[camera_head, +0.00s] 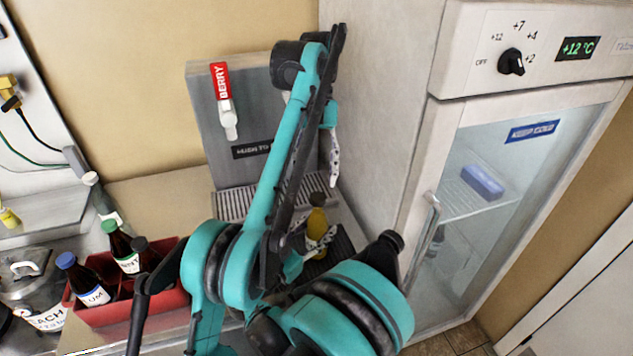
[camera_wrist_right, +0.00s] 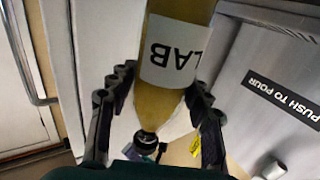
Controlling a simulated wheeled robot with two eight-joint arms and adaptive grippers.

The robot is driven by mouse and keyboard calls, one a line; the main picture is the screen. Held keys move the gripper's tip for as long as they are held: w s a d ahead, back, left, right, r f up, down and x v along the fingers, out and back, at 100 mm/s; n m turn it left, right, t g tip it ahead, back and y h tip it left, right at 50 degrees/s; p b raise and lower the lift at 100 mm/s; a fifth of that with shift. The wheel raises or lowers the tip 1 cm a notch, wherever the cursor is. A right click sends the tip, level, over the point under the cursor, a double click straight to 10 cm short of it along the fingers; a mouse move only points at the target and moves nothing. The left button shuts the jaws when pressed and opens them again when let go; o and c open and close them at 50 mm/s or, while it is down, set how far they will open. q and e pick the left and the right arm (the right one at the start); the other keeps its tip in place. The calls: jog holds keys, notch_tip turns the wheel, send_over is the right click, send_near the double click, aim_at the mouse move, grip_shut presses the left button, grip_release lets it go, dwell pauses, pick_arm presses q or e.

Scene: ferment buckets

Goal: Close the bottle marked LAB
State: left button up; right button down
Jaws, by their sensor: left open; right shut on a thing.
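The bottle marked LAB (camera_wrist_right: 172,65) holds yellow-brown liquid, and its white label reads inverted in the right wrist view. My right gripper (camera_wrist_right: 160,110) is shut on its tapering upper part. A black piece (camera_wrist_right: 146,140) shows at the neck end; whether it seals the mouth I cannot tell. In the head view the bottle (camera_head: 317,221) is partly hidden by the teal arm, between the speckled fingers of my right gripper (camera_head: 318,243). My left gripper (camera_head: 332,160) is open above the bottle, apart from it; one speckled finger shows clearly, the rest is largely behind the arm.
A grey dispenser (camera_head: 215,130) with a BERRY tap (camera_head: 222,95) stands behind a drip grate (camera_head: 232,205). A red crate (camera_head: 120,309) with several capped bottles is at left. A glass-door fridge (camera_head: 480,190) stands at right. A metal pot (camera_head: 25,275) is at far left.

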pick_arm(q)
jog(key=shift+d+f, duration=0.1)
jog(key=shift+d, duration=0.2)
jog(key=shift+c, duration=0.4)
pick_arm(e)
jog(key=shift+s+a, duration=0.1)
jog(key=shift+a, duration=0.25)
